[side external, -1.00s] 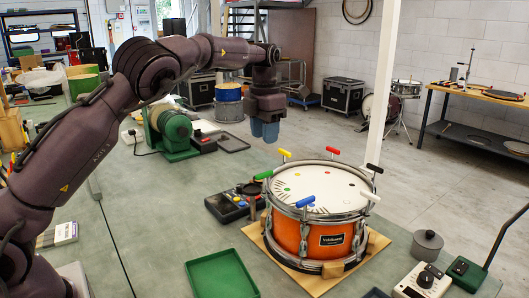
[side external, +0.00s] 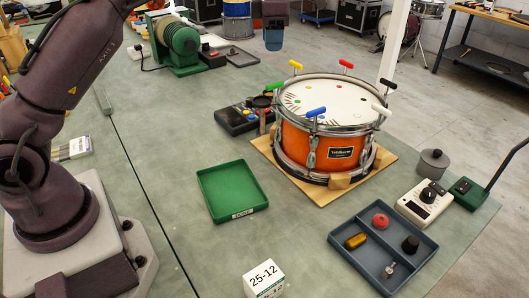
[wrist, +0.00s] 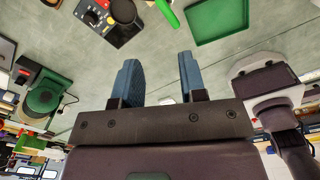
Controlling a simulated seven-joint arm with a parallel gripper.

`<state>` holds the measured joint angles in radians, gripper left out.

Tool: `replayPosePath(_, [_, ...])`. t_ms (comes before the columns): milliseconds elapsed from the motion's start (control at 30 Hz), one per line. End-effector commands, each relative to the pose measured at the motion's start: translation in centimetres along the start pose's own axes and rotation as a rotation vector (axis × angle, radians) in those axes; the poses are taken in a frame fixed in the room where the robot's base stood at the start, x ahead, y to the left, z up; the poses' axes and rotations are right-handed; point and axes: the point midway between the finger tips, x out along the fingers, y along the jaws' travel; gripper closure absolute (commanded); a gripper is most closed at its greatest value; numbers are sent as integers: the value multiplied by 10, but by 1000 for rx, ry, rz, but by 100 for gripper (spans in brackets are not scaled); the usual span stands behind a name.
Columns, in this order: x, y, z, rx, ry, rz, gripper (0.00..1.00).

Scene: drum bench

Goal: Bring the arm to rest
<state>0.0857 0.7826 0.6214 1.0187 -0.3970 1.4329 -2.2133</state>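My gripper (side external: 274,40) hangs at the top of the side view, fingers down, behind the drum and clear of the bench. In the wrist view its two blue fingers (wrist: 157,75) stand apart with nothing between them. The gripper is open and empty. Most of my upper arm is cut off by the side view's top edge. The orange drum (side external: 296,145) sits on a wooden board (side external: 318,194), with several coloured T-handles around its rim, among them yellow (side external: 296,64), red (side external: 346,64) and blue (side external: 316,112).
A blue-grey divided tray (side external: 345,264) holds small parts. A button box (side external: 236,121), a white dial box (side external: 418,207) and a green winder (side external: 180,48) also stand on the bench. The bench between my base and the green tray is clear.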

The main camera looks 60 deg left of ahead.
Motion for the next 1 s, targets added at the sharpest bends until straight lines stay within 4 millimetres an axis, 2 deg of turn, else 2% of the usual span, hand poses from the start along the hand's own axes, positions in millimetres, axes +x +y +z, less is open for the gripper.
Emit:
replayPosePath(33, [9,-2,-7,131,9,-10,62])
replayPosePath(133, [11,-10,-23,413,-5,-18,62])
replayPosePath(333, [-1,-45,-59,1020,-75,-1,62])
replayPosePath(500, [-19,-98,-94,1584,-135,81,62])
replayPosePath(700, [-33,-165,-140,2162,-122,248,62])
replayPosePath(833, [-35,-204,-170,2439,-51,372,62])
replayPosePath(900, [-35,-221,-185,2531,-5,431,62])
replayPosePath(1000, [-34,-238,-203,2580,51,501,62])
